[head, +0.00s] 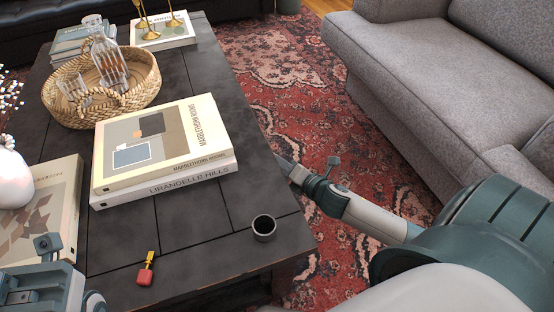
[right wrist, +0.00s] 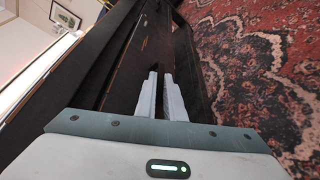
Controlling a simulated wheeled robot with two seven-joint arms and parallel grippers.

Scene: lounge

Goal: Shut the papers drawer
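The papers drawer is hard to make out. In the right wrist view, a dark wooden panel and a dark slot (right wrist: 156,50) on the table's side lie just past my right fingertips, and I cannot tell how far any drawer stands out. My right gripper (right wrist: 160,75) has its two grey fingers close together with nothing seen held, pointing along the table's side. In the head view my right gripper (head: 284,164) is at the table's right edge, its tips partly hidden. Part of my left gripper (head: 40,278) shows at the lower left, its fingertips not clear.
The dark coffee table (head: 200,218) bears stacked books (head: 165,150), a wicker basket (head: 60,103) with glassware, a small dark cup (head: 264,228), a red-tagged key-like item (head: 145,275) and a white vase (head: 12,175). A grey sofa (head: 440,75) stands right, across a red rug (head: 290,75).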

